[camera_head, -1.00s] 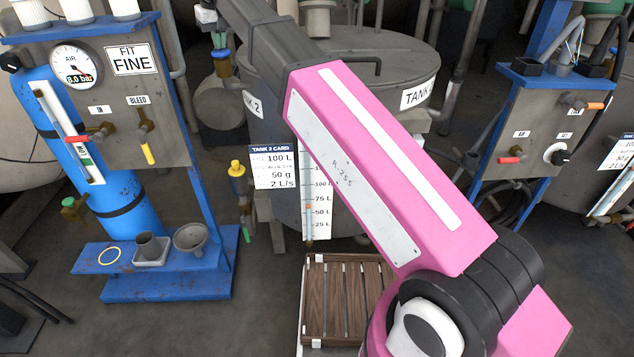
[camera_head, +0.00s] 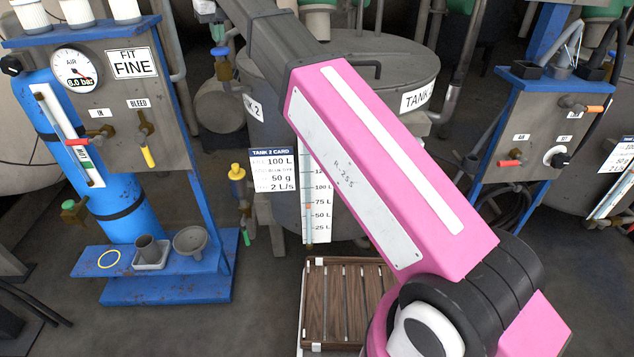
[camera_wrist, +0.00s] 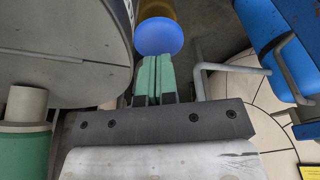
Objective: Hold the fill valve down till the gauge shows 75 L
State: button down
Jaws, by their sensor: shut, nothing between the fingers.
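The blue-capped valve with a brass-coloured body (camera_head: 223,70) stands at the left of tank 2 (camera_head: 385,70) in the head view; I take it as the fill valve. Its round blue cap (camera_wrist: 158,36) shows large in the wrist view.
The tank 2 card (camera_head: 272,170) hangs beside the gauge, with a yellow-topped fitting (camera_head: 237,172) left of it. A blue filter stand (camera_head: 165,290) is at left, a blue-framed valve panel (camera_head: 535,125) at right. A wooden slatted pallet (camera_head: 345,300) lies below the tank.

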jog(key=shift+r, duration=2.2)
